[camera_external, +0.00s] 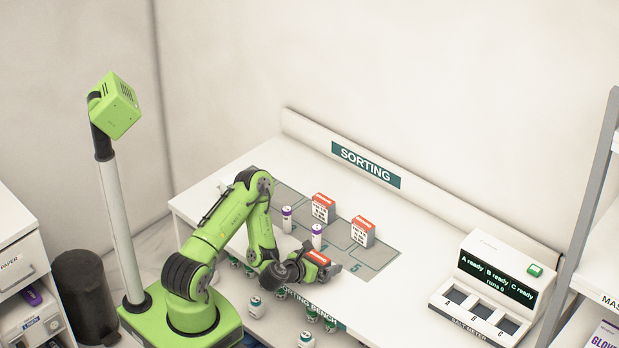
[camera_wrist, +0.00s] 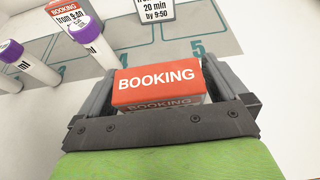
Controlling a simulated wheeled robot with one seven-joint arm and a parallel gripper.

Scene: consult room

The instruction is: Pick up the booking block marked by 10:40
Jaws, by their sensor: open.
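A white booking block with a red top (camera_wrist: 155,85) stands between the two fingers of my gripper (camera_wrist: 162,76) in the wrist view. The fingers are open, one on each side of it; I cannot tell whether they touch it. Its time marking is hidden. In the external view the same block (camera_external: 318,258) shows at my gripper (camera_external: 325,268), at the front of the grey mat. A second booking block reading "20 min by 9:50" (camera_wrist: 155,10) stands behind it. A third, reading "from 9:40" (camera_wrist: 67,13), is at the upper left.
Two purple-capped tubes (camera_external: 287,220) (camera_external: 317,237) stand on the numbered grey mat (camera_external: 375,262), left of the held-around block. Several green-and-white jars (camera_external: 255,307) are along the bench's front side. A salt meter (camera_external: 487,285) stands at the right. The bench between is clear.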

